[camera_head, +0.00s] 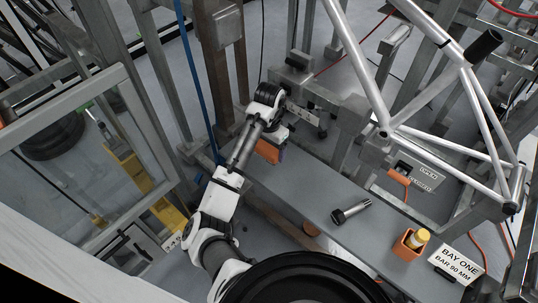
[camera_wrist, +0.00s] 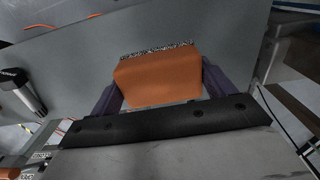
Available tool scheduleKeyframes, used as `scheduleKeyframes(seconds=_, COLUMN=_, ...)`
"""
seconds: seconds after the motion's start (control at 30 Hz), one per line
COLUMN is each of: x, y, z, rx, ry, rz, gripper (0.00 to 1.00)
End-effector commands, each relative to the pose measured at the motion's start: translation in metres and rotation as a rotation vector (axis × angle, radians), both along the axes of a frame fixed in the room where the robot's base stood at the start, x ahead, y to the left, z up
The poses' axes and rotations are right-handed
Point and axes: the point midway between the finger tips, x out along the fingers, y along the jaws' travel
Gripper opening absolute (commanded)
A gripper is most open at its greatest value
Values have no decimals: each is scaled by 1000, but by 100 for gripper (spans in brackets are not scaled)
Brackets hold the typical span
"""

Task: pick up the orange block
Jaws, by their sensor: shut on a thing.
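The orange block (camera_wrist: 160,78) fills the middle of the wrist view, with a thin speckled grey strip along its far edge. My gripper (camera_wrist: 160,88) is shut on it, one dark purple finger on each side. In the head view the orange block (camera_head: 267,152) hangs under my gripper (camera_head: 276,146) near the left end of the grey bench. I cannot tell whether the block touches the bench top. Part of the block is hidden behind the gripper in the head view.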

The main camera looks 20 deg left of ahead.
Motion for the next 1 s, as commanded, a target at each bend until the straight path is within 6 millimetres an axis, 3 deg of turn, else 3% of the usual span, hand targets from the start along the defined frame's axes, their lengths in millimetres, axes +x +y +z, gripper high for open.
scheduleKeyframes(seconds=0.2, x=0, y=3, z=76, rx=9, ry=-2, rz=-1, gripper=55)
scheduleKeyframes(seconds=0.43, x=0, y=1, z=123, rx=6, ry=-2, rz=0, gripper=55)
scheduleKeyframes(seconds=0.7, x=0, y=0, z=146, rx=2, ry=-1, rz=0, gripper=55)
scheduleKeyframes(seconds=1.0, x=0, y=0, z=147, rx=0, ry=0, rz=0, gripper=55)
